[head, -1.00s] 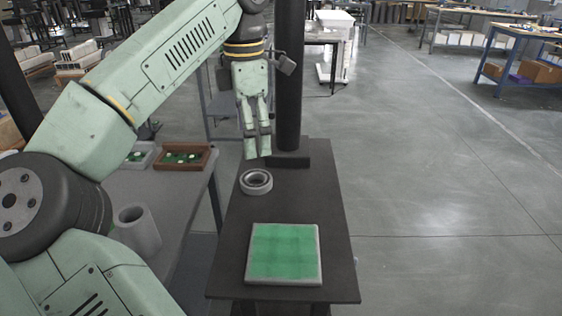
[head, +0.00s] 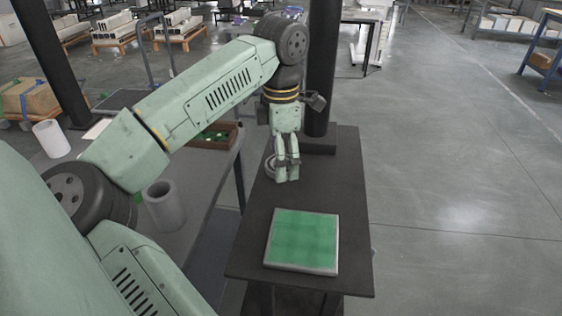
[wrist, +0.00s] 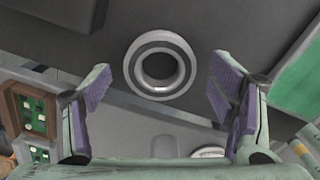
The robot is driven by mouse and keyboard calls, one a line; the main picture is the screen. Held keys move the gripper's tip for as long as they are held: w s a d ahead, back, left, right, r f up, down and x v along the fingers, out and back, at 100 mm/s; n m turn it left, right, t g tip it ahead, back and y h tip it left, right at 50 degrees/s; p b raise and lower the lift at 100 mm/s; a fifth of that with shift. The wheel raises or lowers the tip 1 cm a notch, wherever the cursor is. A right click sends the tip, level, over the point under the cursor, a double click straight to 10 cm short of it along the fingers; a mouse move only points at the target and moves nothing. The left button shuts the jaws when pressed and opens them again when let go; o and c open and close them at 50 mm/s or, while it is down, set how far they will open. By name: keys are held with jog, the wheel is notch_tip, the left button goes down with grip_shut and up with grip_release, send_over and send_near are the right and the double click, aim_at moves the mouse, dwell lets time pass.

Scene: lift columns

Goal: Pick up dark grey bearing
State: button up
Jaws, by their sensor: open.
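The dark grey bearing (wrist: 134,65) is a ring with a lighter inner rim, lying flat on a dark table (head: 345,190). In the wrist view it sits ahead of and between my open fingers, and the table shows through its hole. In the head view the bearing (head: 270,163) is partly hidden behind my gripper (head: 287,179). My gripper points down at it and holds nothing. In the wrist view my gripper (wrist: 158,90) has its purple pads wide apart on either side. I cannot tell the exact height gap.
A green-topped square plate (head: 303,240) lies on the table in front of the bearing. A dark column (head: 320,80) stands at the table's back. A grey side table (head: 200,235) at left holds a brown tray (head: 213,143) and a grey cylinder (head: 165,206).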

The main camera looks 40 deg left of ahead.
jog(key=shift+f, duration=0.3)
jog(key=shift+c, duration=0.3)
jog(key=c, duration=1.4)
jog(key=shift+r, duration=0.15)
jog(key=shift+c, duration=0.2)
notch_tip(320, 180, up, 19)
jog(key=p, duration=0.6)
jog(key=shift+p, duration=0.35)
